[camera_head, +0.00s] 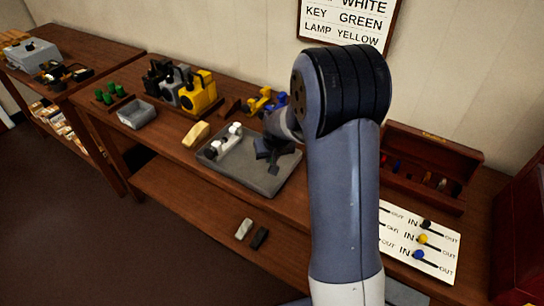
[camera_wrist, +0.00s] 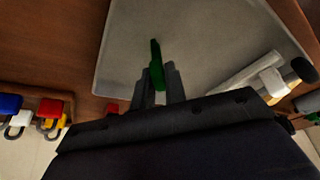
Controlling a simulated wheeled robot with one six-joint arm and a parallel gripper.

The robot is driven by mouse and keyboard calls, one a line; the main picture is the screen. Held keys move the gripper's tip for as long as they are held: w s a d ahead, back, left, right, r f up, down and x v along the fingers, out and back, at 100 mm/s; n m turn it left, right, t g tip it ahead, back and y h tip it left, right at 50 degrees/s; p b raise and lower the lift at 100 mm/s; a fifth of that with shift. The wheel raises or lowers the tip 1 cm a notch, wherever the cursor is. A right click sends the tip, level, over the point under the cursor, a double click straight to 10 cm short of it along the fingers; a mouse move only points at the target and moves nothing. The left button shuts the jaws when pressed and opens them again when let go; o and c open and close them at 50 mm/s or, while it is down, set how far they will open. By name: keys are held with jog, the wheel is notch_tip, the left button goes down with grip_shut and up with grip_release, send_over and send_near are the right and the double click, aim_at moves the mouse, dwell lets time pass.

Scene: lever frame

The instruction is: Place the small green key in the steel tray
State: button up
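The small green key (camera_wrist: 155,52) stands out from between my gripper's two fingers in the wrist view. My gripper (camera_wrist: 160,78) looks shut on it; the key's lower part is hidden by the fingers. Below lies a large flat grey tray (camera_wrist: 205,35) with a low rim. In the head view my gripper (camera_head: 272,152) is over the right part of this tray (camera_head: 235,172), and the key cannot be made out there. A smaller grey metal tray (camera_head: 137,114) stands further left on the bench. I cannot tell whether the key touches the large tray.
A white fixture (camera_head: 229,138) lies on the large tray's left part. A pale yellow block (camera_head: 196,134) sits beside it. A wooden box (camera_head: 425,170) and white lever panel (camera_head: 418,243) are on the right.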

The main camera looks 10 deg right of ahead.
jog(key=o, duration=0.4)
jog(key=shift+r, duration=0.15)
jog(key=shift+r, duration=0.15)
jog(key=v, duration=1.1)
jog(key=shift+s+r+b, duration=0.15)
jog(key=shift+r+b, duration=0.15)
jog(key=shift+r, duration=0.05)
